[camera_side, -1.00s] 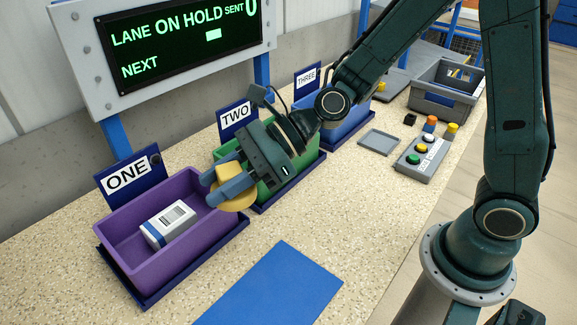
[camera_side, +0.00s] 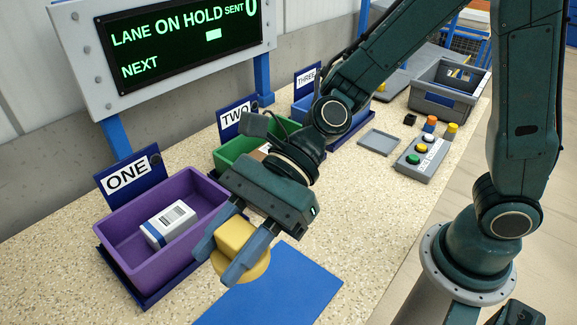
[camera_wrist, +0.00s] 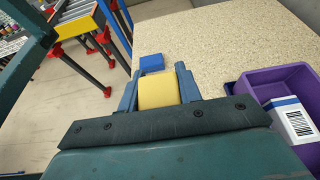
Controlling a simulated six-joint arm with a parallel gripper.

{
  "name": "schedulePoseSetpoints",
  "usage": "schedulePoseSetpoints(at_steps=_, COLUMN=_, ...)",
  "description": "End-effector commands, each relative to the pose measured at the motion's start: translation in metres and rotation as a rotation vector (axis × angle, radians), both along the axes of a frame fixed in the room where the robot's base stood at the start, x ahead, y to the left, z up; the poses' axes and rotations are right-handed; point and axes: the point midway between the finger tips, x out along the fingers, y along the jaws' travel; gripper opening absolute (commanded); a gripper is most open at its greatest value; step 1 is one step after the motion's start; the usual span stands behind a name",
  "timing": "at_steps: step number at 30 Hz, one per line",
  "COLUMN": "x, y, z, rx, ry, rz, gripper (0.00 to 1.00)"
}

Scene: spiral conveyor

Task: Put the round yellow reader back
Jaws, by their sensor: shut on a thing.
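The yellow reader (camera_side: 235,236) has a blocky top and a wider round base. My gripper (camera_side: 224,254) is shut on its blocky top and holds it tilted near the blue mat (camera_side: 290,295) and the purple bin's right side. In the wrist view the reader (camera_wrist: 158,90) sits between the two blue-grey fingers of my gripper (camera_wrist: 160,88), and its round base is hidden there. I cannot tell how high it is above the table. A small grey square tray (camera_side: 379,142) lies empty on the table to the left of the button box.
A purple bin (camera_side: 118,228) marked ONE holds a white and blue carton (camera_side: 168,225). The green bin (camera_side: 226,152) marked TWO is partly behind my gripper. A blue bin THREE (camera_side: 303,108), a button box (camera_side: 423,158) and a grey crate (camera_side: 433,102) stand farther back. The screen (camera_side: 185,35) reads LANE ON HOLD.

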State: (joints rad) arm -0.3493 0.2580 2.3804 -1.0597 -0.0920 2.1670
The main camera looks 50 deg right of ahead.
Motion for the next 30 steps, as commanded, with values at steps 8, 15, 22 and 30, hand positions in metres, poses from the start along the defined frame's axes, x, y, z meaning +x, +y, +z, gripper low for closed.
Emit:
schedulePoseSetpoints(at_steps=8, x=0.000, y=0.000, z=-0.023, rx=-0.001, ry=0.006, rz=-0.001, gripper=0.05)
schedulePoseSetpoints(at_steps=15, x=0.000, y=0.000, z=-0.054, rx=-0.002, ry=0.008, rz=-0.002, gripper=0.05)
schedulePoseSetpoints(at_steps=22, x=0.000, y=0.000, z=-0.081, rx=-0.002, ry=0.006, rz=-0.001, gripper=0.05)
schedulePoseSetpoints(at_steps=30, x=0.000, y=0.000, z=-0.110, rx=-0.001, ry=0.006, rz=-0.003, gripper=0.05)
